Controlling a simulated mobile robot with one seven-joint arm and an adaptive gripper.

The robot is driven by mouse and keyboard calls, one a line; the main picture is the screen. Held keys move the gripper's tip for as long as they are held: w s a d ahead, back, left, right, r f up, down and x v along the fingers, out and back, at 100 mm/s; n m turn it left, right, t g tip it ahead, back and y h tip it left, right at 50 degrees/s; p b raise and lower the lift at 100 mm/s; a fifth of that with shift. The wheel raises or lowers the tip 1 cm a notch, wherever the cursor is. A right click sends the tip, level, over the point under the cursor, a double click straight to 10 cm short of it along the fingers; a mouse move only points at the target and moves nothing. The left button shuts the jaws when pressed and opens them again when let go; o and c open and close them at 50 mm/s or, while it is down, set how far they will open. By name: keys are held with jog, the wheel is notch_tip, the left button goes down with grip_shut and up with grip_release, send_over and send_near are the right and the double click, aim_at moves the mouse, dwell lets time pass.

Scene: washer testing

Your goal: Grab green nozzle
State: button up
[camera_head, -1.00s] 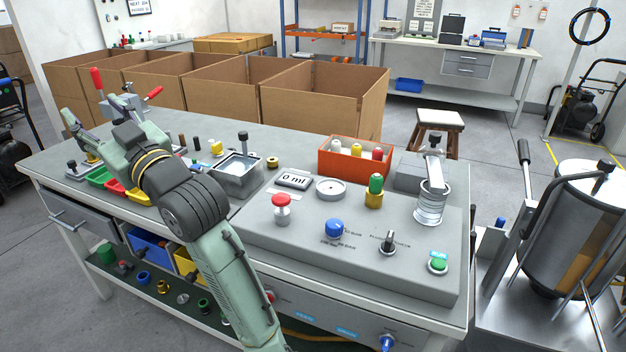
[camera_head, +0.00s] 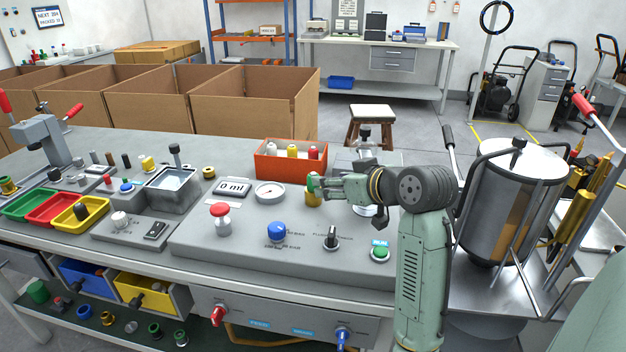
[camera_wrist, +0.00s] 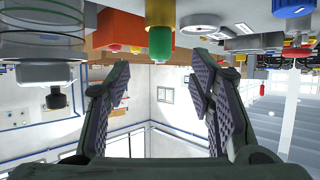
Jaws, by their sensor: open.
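The green nozzle (camera_head: 312,181) stands upright on a brass-coloured base (camera_head: 313,198) on the grey test panel. In the wrist view, which is upside down, the green nozzle (camera_wrist: 160,43) hangs at the top, above the gap between the fingers as pictured. My gripper (camera_head: 325,187) comes in from the right, sideways, with its fingertips close beside the nozzle and partly overlapping it. In the wrist view my gripper (camera_wrist: 157,92) is open, with its two textured pads wide apart and nothing between them. Contact with the nozzle cannot be told.
An orange box (camera_head: 265,168) with white, yellow and red nozzles stands just behind. A gauge (camera_head: 269,192), a red button (camera_head: 220,210) and a blue knob (camera_head: 277,231) sit on the panel. A clear cylinder (camera_wrist: 40,35) is near the gripper. A metal tank (camera_head: 490,215) stands at right.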

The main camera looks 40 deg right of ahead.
jog(key=p+x, duration=0.2)
jog(key=x, duration=0.5)
jog(key=shift+w+p, duration=0.3)
jog(key=shift+w, duration=0.1)
grip_shut()
